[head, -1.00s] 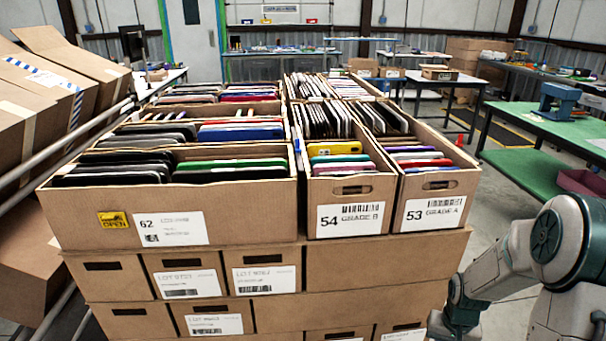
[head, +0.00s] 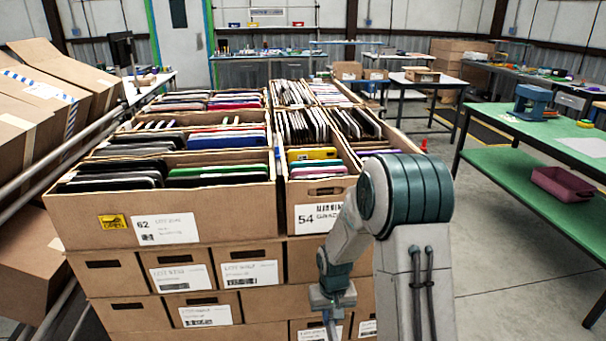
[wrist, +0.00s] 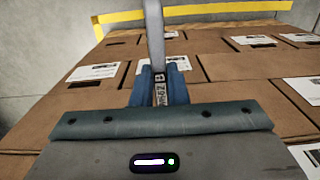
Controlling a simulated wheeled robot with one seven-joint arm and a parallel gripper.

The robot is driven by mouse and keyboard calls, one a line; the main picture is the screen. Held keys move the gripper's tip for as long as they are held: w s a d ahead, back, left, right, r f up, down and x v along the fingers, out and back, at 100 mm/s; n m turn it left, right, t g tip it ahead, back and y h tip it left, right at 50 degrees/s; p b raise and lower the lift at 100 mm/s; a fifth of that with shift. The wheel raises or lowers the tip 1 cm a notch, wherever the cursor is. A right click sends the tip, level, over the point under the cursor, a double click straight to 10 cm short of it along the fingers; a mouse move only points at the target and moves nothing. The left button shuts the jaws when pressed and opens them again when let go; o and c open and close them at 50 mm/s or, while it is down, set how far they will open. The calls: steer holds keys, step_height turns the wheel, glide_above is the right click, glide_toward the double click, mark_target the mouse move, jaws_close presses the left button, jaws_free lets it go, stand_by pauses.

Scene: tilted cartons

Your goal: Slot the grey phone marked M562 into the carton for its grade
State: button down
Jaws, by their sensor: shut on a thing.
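In the wrist view my gripper (wrist: 160,88) is shut on the grey phone (wrist: 154,30), which stands up edge-on between the blue fingers. A small white label on it shows what looks like a B above small print resembling M562. In the head view my gripper (head: 331,318) hangs low in front of the stacked cartons, below the carton marked 54 (head: 296,190). That carton's label is partly covered by my arm; it holds phones standing in rows. The front of the carton marked 53, GRADE A in the earlier view, is hidden behind my arm.
The carton marked 62 (head: 85,212) stands left of 54, full of phones. Closed lot cartons (head: 265,300) form the stack underneath. A roller rack with tilted cartons (head: 25,110) is at left. A green bench (head: 535,185) is at right, with open floor before it.

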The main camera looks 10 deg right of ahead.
step_height(320, 180, up, 20)
steer(key=p, duration=1.8)
step_height(320, 180, up, 12)
steer(key=n, duration=0.9)
glide_above(330, 318)
steer(key=w, duration=0.4)
steer(key=w+r+n, duration=0.3)
steer(key=r+n, duration=0.6)
steer(key=r, duration=0.2)
steer(key=shift+w+b, duration=0.35)
